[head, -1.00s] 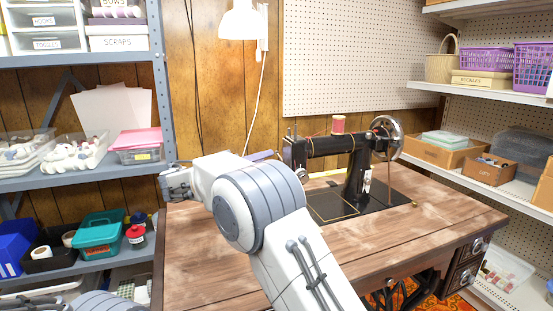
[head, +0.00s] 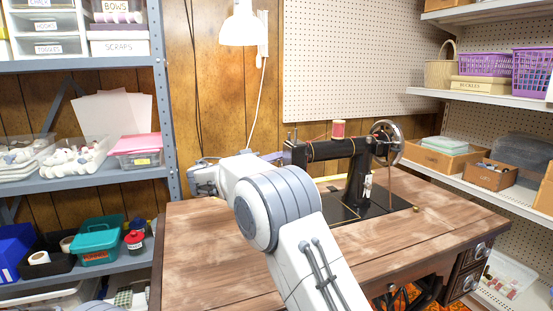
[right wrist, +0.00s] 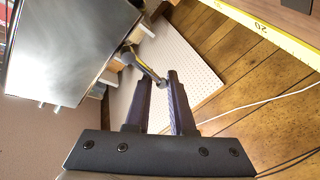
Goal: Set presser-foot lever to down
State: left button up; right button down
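The black sewing machine (head: 335,149) stands on the wooden table, and its body fills the upper left of the right wrist view (right wrist: 70,40). A thin metal lever (right wrist: 146,67), which looks like the presser-foot lever, sticks out from the machine there. Its rounded end lies between the fingertips of my right gripper (right wrist: 158,80), with a gap visible between the fingers. In the head view, my right gripper (head: 274,156) is at the machine's left end, and my arm partly hides the machine's lower left. I cannot tell whether a finger touches the lever.
The wooden tabletop (head: 420,225) is clear around the machine. A red thread spool (head: 338,129) sits on top of the machine, and a handwheel (head: 386,142) is at its right. A yellow measuring tape (right wrist: 270,35) lies along the table edge. Shelves stand on both sides.

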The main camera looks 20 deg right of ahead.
jog(key=shift+f, duration=0.1)
jog(key=n+p, duration=0.1)
jog(key=f+n+y+p, duration=0.1)
jog(key=shift+g+p, duration=0.4)
jog(key=f+n+g+p, duration=0.1)
jog(key=n+p, duration=0.2)
jog(key=p, duration=0.2)
jog(key=s+f+n+g+y+p, duration=0.1)
jog(key=n+g+p, duration=0.1)
jog(key=p, duration=0.3)
jog(key=s+f+n+g+y+p, duration=0.1)
jog(key=f+n+p, duration=0.1)
jog(key=p, duration=0.3)
jog(key=shift+s+n, duration=0.15)
jog(key=shift+n, duration=0.65)
jog(key=shift+s+f+n+g+p, duration=0.4)
jog(key=shift+n+g+p, duration=0.3)
jog(key=shift+p, duration=0.55)
jog(key=shift+s+f, duration=0.1)
jog(key=shift+f, duration=0.1)
jog(key=c, duration=1)
grip_release()
jog(key=shift+o, duration=0.8)
jog(key=shift+r, duration=0.1)
